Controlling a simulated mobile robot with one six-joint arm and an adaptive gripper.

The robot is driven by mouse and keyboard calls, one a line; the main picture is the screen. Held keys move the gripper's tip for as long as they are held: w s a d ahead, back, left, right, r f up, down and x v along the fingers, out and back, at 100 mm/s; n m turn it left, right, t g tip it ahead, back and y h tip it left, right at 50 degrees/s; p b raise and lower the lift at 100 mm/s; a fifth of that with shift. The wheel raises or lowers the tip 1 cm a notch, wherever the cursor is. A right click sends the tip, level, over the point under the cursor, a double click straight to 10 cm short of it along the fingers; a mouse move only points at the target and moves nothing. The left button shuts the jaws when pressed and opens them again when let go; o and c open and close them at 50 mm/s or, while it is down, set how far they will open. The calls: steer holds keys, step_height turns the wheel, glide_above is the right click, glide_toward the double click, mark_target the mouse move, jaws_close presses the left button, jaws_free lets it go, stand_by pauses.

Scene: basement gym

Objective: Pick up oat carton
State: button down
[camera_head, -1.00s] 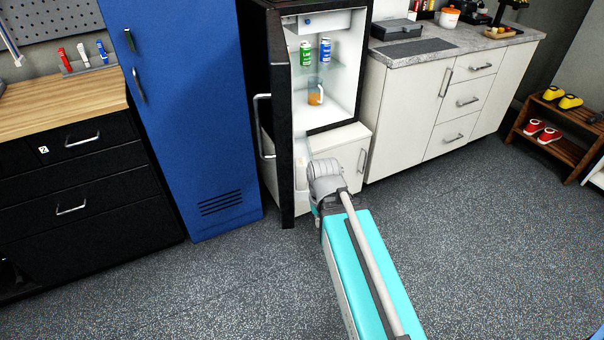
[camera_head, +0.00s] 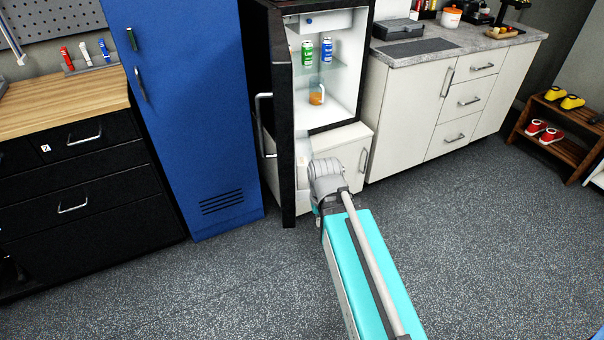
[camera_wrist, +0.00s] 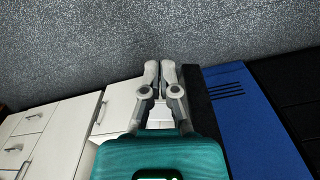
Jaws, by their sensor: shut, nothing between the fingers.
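I see no clearly recognisable oat carton in either view. A pale block-like thing (camera_head: 302,174) shows low on the inner side of the open fridge door, partly behind my arm. I cannot tell whether it is a carton. My gripper (camera_wrist: 160,68) is shut and empty in the wrist view, its two fingers side by side above the grey floor. In the head view my arm reaches toward the foot of the fridge (camera_head: 346,112) and hides my fingers.
The black fridge door (camera_head: 284,150) stands open. Inside are a green can (camera_head: 307,52), a blue can (camera_head: 326,50) and an amber-filled jug (camera_head: 316,96). A blue locker (camera_head: 190,120) stands left and white cabinets (camera_head: 410,110) right. The floor (camera_head: 480,250) is clear at front right.

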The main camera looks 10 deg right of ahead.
steer(key=c, duration=0.9)
jaws_free()
steer(key=shift+w, duration=0.25)
steer(key=o, duration=0.9)
steer(key=w+m+y+b, duration=0.1)
steer(key=w+m, duration=0.1)
steer(key=w+f+m+y+b, duration=0.1)
steer(key=w+m, duration=0.1)
steer(key=w, duration=0.1)
steer(key=shift+w+d+f+y, duration=0.1)
steer(key=shift+w+y, duration=0.1)
steer(key=shift+y, duration=0.2)
steer(key=w+d+m+y+b, duration=0.2)
steer(key=w+m+y, duration=0.2)
steer(key=w+m, duration=0.2)
steer(key=shift+w+d+r+m, duration=0.2)
steer(key=shift+w+r+m, duration=0.15)
steer(key=shift+w, duration=0.85)
steer(key=w+d+r+m+t+y+b, duration=0.1)
steer(key=w+d+r+m+y+b, duration=0.2)
steer(key=w+d+m, duration=0.6)
steer(key=w+r+y, duration=0.1)
steer(key=r+y, duration=0.1)
steer(key=y, duration=0.1)
steer(key=shift+d+t+y, duration=0.3)
steer(key=shift+w+a+f, duration=0.1)
